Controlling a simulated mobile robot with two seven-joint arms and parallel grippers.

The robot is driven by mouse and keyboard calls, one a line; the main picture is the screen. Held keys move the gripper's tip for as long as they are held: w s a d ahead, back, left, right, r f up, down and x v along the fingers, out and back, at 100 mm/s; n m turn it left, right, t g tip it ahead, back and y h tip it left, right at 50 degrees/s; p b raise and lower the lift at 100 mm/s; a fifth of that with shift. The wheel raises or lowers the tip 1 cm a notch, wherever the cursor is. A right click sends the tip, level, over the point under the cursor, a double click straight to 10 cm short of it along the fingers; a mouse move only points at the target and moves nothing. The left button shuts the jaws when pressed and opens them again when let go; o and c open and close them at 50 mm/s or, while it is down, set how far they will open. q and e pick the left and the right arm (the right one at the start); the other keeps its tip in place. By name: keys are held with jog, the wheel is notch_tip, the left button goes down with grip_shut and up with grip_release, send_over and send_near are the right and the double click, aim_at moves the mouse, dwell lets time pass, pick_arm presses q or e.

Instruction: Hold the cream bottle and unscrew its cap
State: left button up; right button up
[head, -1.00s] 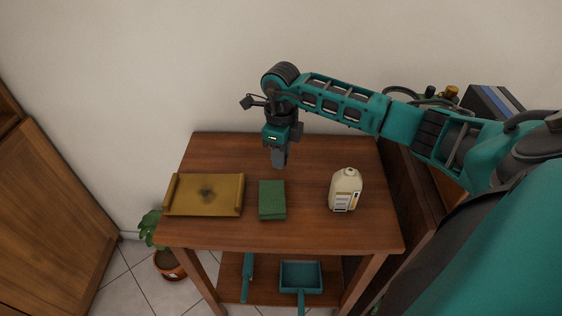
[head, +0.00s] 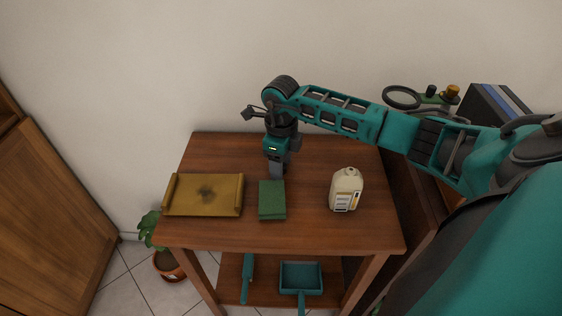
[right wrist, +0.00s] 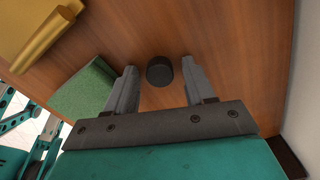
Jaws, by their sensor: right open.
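The cream bottle (head: 346,188) stands upright at the right of the wooden table in the head view, with a label on its front. No dark cap shows on its neck. My right gripper (head: 277,172) is over the table behind the green cloth, left of the bottle and apart from it. In the right wrist view its two fingers are open, with a small dark round piece (right wrist: 159,70) between their tips; it looks like a cap at the table top. I cannot tell whether a finger touches it. My left gripper is not in view.
A folded green cloth (head: 272,200) lies in front of my right gripper. A gold tray (head: 204,208) lies at the table's left. A teal dustpan (head: 300,275) is on the lower shelf. The table between cloth and bottle is clear. A wall is behind.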

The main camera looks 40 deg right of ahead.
jog(key=shift+r, duration=0.1)
jog(key=shift+r+p, duration=0.25)
jog(key=shift+p, duration=0.05)
pick_arm(q)
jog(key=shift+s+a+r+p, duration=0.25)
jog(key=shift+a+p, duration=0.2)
jog(key=shift+p, duration=0.15)
pick_arm(e)
notch_tip(320, 180, up, 12)
jog(key=shift+f, duration=0.15)
